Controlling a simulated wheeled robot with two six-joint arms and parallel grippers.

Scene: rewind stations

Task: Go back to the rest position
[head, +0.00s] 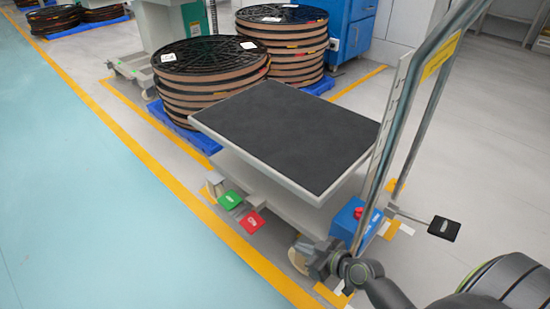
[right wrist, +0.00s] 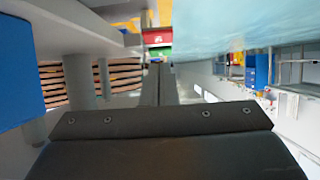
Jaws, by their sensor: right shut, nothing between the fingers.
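My right gripper (head: 322,260) is low beside the near right corner of the cart, close to the blue box with a red button. In the right wrist view its fingers (right wrist: 158,72) are together with nothing between them. The forearm comes in from the lower right of the head view. It looks close to the cart's frame, but I cannot tell whether it touches. My left gripper is not in view.
A cart with a black top (head: 290,130) has a green pedal (head: 229,200), a red pedal (head: 252,222), a blue box (head: 352,222) and a tall metal handle (head: 400,110). Reel stacks (head: 208,75) stand behind on blue pallets. The blue-green floor (head: 80,200) at left is clear.

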